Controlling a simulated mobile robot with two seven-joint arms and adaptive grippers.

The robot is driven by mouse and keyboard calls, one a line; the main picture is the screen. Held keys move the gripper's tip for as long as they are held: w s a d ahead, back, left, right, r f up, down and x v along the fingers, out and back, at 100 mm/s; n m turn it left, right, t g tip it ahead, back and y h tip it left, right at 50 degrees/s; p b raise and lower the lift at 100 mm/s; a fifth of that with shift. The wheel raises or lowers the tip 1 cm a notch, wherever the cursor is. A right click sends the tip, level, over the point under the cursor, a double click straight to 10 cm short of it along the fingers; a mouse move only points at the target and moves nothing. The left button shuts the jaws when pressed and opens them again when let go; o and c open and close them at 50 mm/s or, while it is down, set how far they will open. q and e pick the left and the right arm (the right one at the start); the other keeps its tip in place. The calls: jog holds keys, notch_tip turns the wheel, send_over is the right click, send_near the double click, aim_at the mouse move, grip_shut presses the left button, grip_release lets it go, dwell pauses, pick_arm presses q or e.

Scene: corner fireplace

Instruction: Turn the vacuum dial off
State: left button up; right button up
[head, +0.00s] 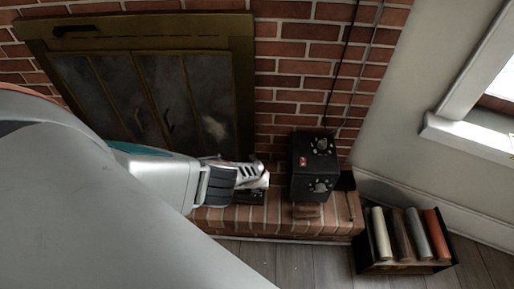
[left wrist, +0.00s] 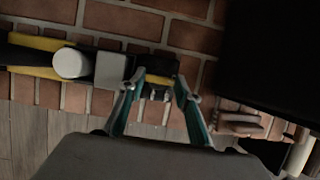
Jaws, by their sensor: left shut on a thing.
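A black box with two round dials (head: 314,165) and a small red label stands on the brick hearth in the head view. The upper dial (head: 321,143) and lower dial (head: 321,186) are on its face. My left gripper (head: 262,179) is just left of the box, apart from it. In the left wrist view its teal fingers (left wrist: 161,82) are shut on the end of a yellow and black device (left wrist: 110,68) with a grey round knob (left wrist: 71,63). My arm hides most of this device in the head view. My right gripper is not in view.
A fireplace with brass-framed doors (head: 150,90) is behind my arm. Cables (head: 350,60) run up the brick wall above the box. A black rack with several rolls (head: 402,262) stands on the wooden floor at right. A wooden-handled tool (head: 307,211) lies by the box.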

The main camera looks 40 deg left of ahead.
pick_arm(q)
jog(key=shift+s+d+f, duration=0.1)
jog(key=shift+s, duration=0.05)
dwell(0.3)
jog(key=o, duration=1.1)
